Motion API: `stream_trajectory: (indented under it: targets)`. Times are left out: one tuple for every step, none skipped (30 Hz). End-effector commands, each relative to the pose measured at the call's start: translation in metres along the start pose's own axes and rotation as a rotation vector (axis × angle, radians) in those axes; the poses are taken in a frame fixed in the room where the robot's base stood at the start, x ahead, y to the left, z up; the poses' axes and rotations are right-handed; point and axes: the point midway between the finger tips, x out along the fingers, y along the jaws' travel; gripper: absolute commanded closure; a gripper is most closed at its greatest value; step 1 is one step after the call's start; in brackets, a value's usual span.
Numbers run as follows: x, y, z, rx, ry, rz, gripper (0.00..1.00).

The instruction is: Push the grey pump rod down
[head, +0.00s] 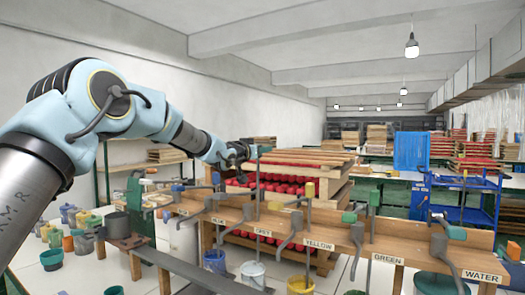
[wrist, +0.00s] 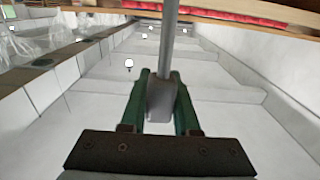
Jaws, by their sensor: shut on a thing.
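The grey pump rod (wrist: 169,40) shows in the wrist view as a thin upright bar with a grey block-like end (wrist: 161,100). My gripper (wrist: 161,88) has green fingers and is shut on this grey end. In the head view my gripper (head: 262,150) is at the top of a thin vertical rod (head: 258,178), which stands raised above a pump on the wooden rack. The label below that pump (head: 264,233) is small but seems to read GREY. The fingers hide part of the rod's top.
The rack (head: 340,232) carries other pumps, with a yellow-topped rod (head: 309,190) and a green-topped rod (head: 373,200) to the right. A white bucket (head: 252,274) and a yellow bucket (head: 300,285) stand below. Stacked trays with red contents (head: 280,196) are behind the rack.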

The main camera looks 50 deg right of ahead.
Motion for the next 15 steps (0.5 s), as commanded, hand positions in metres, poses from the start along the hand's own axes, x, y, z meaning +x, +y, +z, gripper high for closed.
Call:
stream_trajectory:
  targets:
    - [0.0, 0.0, 0.0, 0.0, 0.0, 0.0, 1.0]
    - [0.0, 0.0, 0.0, 0.0, 0.0, 0.0, 1.0]
    - [0.0, 0.0, 0.002, 0.0, 0.0, 0.0, 1.0]
    - [0.0, 0.0, 0.004, 0.0, 0.0, 0.0, 1.0]
    - [0.0, 0.0, 0.006, 0.0, 0.0, 0.0, 1.0]
    - [0.0, 0.0, 0.01, 0.0, 0.0, 0.0, 1.0]
    - [0.0, 0.0, 0.013, 0.0, 0.0, 0.0, 1.0]
    - [0.0, 0.0, 0.018, -0.001, 0.0, 0.0, 1.0]
    - [0.0, 0.0, 0.024, -0.001, -0.001, 0.0, 1.0]
    - [0.0, 0.0, 0.03, -0.001, -0.001, 0.0, 1.0]
    - [0.0, 0.0, 0.035, -0.001, -0.001, 0.0, 1.0]
    - [0.0, 0.0, 0.043, -0.001, -0.001, 0.0, 1.0]
    - [0.0, 0.0, 0.049, -0.001, -0.002, 0.0, 1.0]
    - [0.0, 0.0, 0.055, -0.001, -0.002, 0.0, 1.0]
    - [0.0, 0.0, 0.062, -0.001, -0.002, 0.0, 1.0]
